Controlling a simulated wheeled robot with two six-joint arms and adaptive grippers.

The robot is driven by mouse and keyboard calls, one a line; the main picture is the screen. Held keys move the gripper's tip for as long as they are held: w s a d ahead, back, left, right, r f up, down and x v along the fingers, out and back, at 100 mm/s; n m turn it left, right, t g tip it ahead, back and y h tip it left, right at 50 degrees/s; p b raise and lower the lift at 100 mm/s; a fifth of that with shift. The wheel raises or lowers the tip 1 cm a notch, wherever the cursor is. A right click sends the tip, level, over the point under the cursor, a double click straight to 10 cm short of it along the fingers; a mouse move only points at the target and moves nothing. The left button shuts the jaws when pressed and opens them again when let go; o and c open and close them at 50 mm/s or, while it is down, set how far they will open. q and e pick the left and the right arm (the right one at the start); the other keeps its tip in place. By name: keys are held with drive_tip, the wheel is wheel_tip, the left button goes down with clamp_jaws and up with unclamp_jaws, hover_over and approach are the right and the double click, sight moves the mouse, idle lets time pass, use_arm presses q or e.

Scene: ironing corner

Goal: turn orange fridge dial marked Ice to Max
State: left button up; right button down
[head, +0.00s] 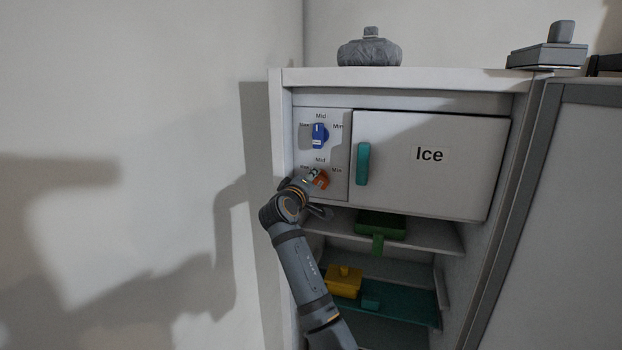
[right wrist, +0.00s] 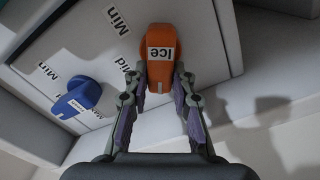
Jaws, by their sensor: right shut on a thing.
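The orange dial (head: 321,181) sits low on the control panel at the fridge's upper left. It also shows in the right wrist view (right wrist: 161,66), where its white label reads Ice. My right gripper (head: 312,177) is shut on the dial, one finger on each side, as the right wrist view also shows (right wrist: 161,88). Min and Mid marks are readable beside the dial there; Max is not readable. I cannot tell exactly which mark the dial points at. My left gripper is not in view.
A blue dial (head: 319,136) is above the orange one. To the right is the Ice door (head: 452,185) with a teal handle (head: 363,164). Shelves below hold a green item (head: 381,226) and a yellow container (head: 343,283). A grey lidded object (head: 369,51) stands on top.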

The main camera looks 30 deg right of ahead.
idle(0.3)
drive_tip(key=c, duration=1.1)
unclamp_jaws()
drive_tip(key=v, duration=0.7)
drive_tip(key=shift+s+a, duration=0.15)
drive_tip(key=shift+a, duration=0.1)
drive_tip(key=shift+d, duration=0.1)
